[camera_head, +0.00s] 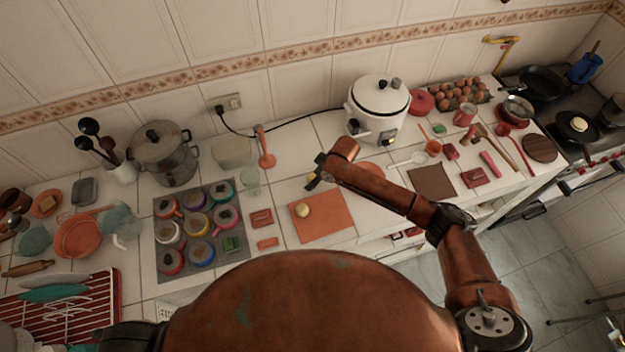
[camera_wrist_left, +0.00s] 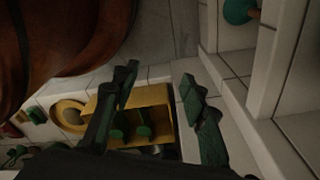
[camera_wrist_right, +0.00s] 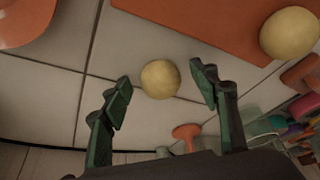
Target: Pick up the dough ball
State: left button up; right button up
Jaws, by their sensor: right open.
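Two pale yellow balls show in the right wrist view. One dough ball (camera_wrist_right: 160,79) appears over the white tiles, between the fingertips and a little beyond them, with no finger touching it. The other ball (camera_wrist_right: 290,33) is on the orange mat (camera_wrist_right: 205,22); it also shows in the head view (camera_head: 303,210). The first ball cannot be made out in the head view, where my right gripper (camera_head: 318,172) is just behind the mat. My right gripper (camera_wrist_right: 162,88) is open and empty. My left gripper (camera_wrist_left: 160,92) is open and empty, away from the balls.
A white rice cooker (camera_head: 378,103) is behind right, a steel pot (camera_head: 165,155) behind left.

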jog(key=c, duration=1.2)
pick_arm(q)
jog(key=shift+s, duration=0.55)
pick_arm(e)
jog(key=shift+c, duration=0.2)
pick_arm(q)
jog(key=shift+w, duration=0.15)
